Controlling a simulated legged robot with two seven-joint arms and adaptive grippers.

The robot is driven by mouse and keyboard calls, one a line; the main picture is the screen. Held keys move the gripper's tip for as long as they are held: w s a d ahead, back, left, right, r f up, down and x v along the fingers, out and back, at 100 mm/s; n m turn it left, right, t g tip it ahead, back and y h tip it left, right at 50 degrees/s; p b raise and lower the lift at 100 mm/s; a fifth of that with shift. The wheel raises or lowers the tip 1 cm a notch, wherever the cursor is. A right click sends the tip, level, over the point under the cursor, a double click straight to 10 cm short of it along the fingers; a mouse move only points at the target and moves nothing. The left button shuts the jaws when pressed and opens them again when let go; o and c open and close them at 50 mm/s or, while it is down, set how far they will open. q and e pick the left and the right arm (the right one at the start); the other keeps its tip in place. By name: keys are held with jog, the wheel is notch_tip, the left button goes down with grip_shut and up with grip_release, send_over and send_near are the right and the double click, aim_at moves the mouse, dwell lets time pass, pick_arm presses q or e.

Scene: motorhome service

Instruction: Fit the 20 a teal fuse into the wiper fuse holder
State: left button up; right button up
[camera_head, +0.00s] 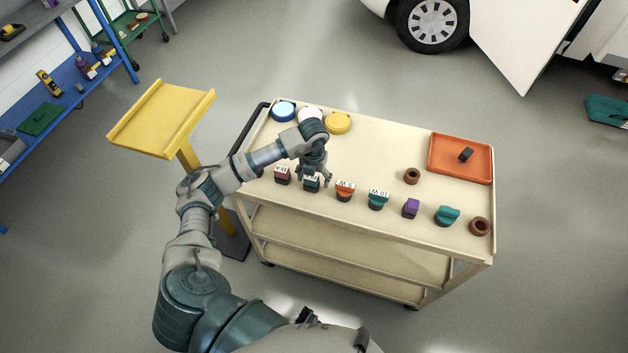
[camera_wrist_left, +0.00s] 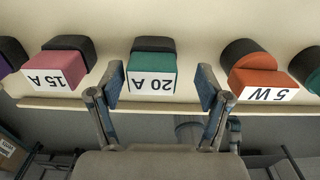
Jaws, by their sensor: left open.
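The teal 20 A fuse (camera_head: 311,185) is a small block with a white label and a dark part, standing near the front edge of the cream cart. It also shows in the left wrist view (camera_wrist_left: 153,66), its label upside down. My left gripper (camera_head: 316,177) is over this fuse, partly covering it in the head view. In the left wrist view its open fingers (camera_wrist_left: 155,88) are on either side of the fuse, with gaps on both sides. I cannot make out a wiper fuse holder. My right gripper is not in view.
A pink 15 A fuse (camera_wrist_left: 62,65) and an orange 5 W piece (camera_wrist_left: 262,75) flank the fuse closely. More pieces line the front edge. An orange tray (camera_head: 444,170) holds a dark block (camera_head: 466,155). Round lids stand at the back left; the cart's middle is mostly clear.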

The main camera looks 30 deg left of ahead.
pick_arm(q)
jog(key=shift+a+f, duration=0.1)
jog(key=shift+a, duration=0.5)
jog(key=shift+a+f, duration=0.1)
jog(key=shift+a, duration=0.15)
jog(key=c, duration=0.8)
jog(key=shift+d, duration=0.2)
jog(key=c, duration=0.3)
jog(key=shift+d, duration=0.25)
jog(key=shift+c, duration=0.2)
jog(key=shift+d, duration=0.25)
jog(key=shift+a+r, duration=0.15)
jog(key=shift+r, duration=0.1)
jog(key=shift+a+r, duration=0.15)
jog(key=shift+r, duration=0.1)
notch_tip(320, 180, up, 3)
jog(key=shift+w, duration=0.1)
jog(key=w+d+r+b, duration=0.1)
jog(key=w+d+b, duration=0.1)
jog(key=w+d, duration=0.6)
jog(key=shift+w+d+r, duration=0.2)
jog(key=shift+w+r, duration=0.2)
jog(key=shift+w, duration=2.35)
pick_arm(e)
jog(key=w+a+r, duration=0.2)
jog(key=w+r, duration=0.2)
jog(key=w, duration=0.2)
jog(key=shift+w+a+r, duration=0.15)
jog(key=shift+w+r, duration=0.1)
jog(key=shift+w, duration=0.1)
